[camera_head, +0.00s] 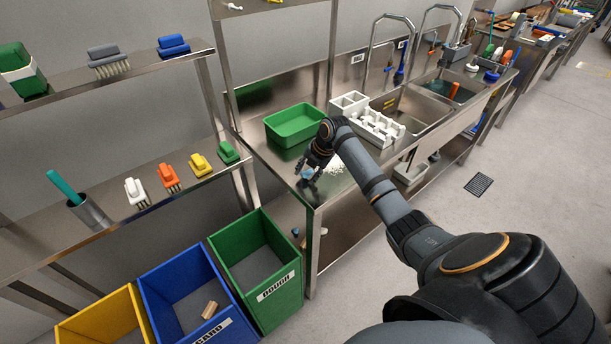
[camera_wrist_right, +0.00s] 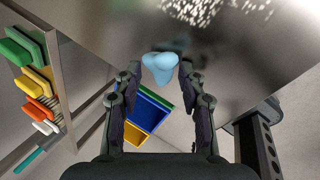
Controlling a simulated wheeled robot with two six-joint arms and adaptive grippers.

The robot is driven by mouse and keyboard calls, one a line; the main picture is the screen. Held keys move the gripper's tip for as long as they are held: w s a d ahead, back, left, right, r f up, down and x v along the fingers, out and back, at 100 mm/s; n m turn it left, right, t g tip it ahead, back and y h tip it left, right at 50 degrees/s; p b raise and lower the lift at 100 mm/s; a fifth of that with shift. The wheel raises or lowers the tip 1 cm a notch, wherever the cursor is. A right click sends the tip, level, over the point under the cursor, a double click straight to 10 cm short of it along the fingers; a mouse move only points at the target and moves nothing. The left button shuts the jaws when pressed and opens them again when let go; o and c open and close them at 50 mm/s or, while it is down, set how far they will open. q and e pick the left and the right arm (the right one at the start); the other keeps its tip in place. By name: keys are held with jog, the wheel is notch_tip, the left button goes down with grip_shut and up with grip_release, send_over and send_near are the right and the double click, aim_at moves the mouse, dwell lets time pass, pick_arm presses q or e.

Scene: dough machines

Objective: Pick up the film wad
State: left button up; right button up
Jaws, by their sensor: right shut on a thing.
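The film wad (camera_wrist_right: 160,67) is a small, light blue, lumpy piece. In the wrist view it sits between the fingertips of my right gripper (camera_wrist_right: 160,78), which is shut on it. In the head view my right gripper (camera_head: 309,170) points down over the near left corner of the steel table (camera_head: 270,152), with a bit of the pale blue wad (camera_head: 306,174) showing at its fingertips. My left gripper is not in view.
White grains (camera_head: 335,164) lie on the table beside my gripper. A green tray (camera_head: 293,125) and a white rack (camera_head: 377,128) stand behind. Green (camera_head: 290,297), blue (camera_head: 150,277) and yellow (camera_head: 70,330) bins stand below left.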

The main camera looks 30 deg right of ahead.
jog(key=shift+r, duration=0.25)
notch_tip(320, 180, up, 2)
jog(key=shift+w+r+b, duration=0.1)
jog(key=shift+b, duration=0.75)
jog(key=s+a+r+b, duration=0.2)
jog(key=s+a+r, duration=0.6)
jog(key=s+r, duration=0.2)
jog(key=shift+s+a+r+b, duration=0.2)
jog(key=shift+s+b, duration=0.1)
jog(key=shift+s, duration=0.45)
